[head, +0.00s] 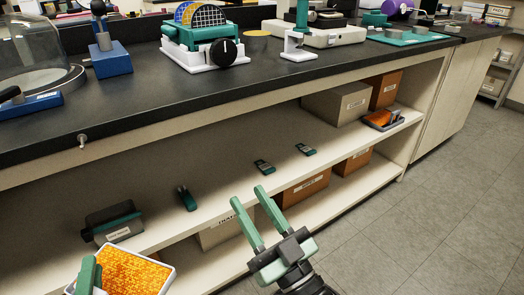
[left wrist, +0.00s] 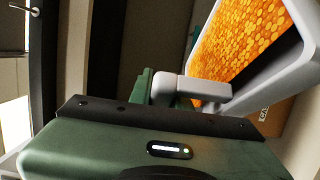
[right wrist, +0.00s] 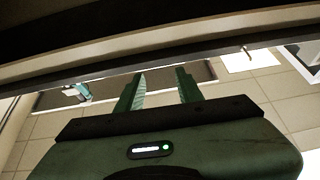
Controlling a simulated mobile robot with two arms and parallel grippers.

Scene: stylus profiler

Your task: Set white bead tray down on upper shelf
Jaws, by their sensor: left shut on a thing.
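The white bead tray (head: 165,280), filled with orange beads, is at the bottom left of the head view, partly cut off by the frame. It is also at the upper right of the left wrist view (left wrist: 270,82), tilted in that picture. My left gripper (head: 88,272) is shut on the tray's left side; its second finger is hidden. The upper shelf (head: 228,180) runs under the black worktop, and the tray is in front of its near left end. My right gripper (head: 248,194) is open and empty, in front of the shelf's edge.
On the upper shelf are a dark grey case (head: 113,222), small green-black devices (head: 264,167), a grey box (head: 336,103) and another bead tray (head: 384,119). Bare shelf lies between the devices. Brown boxes (head: 304,190) stand on the lower shelf. The worktop (head: 250,72) overhangs the shelf.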

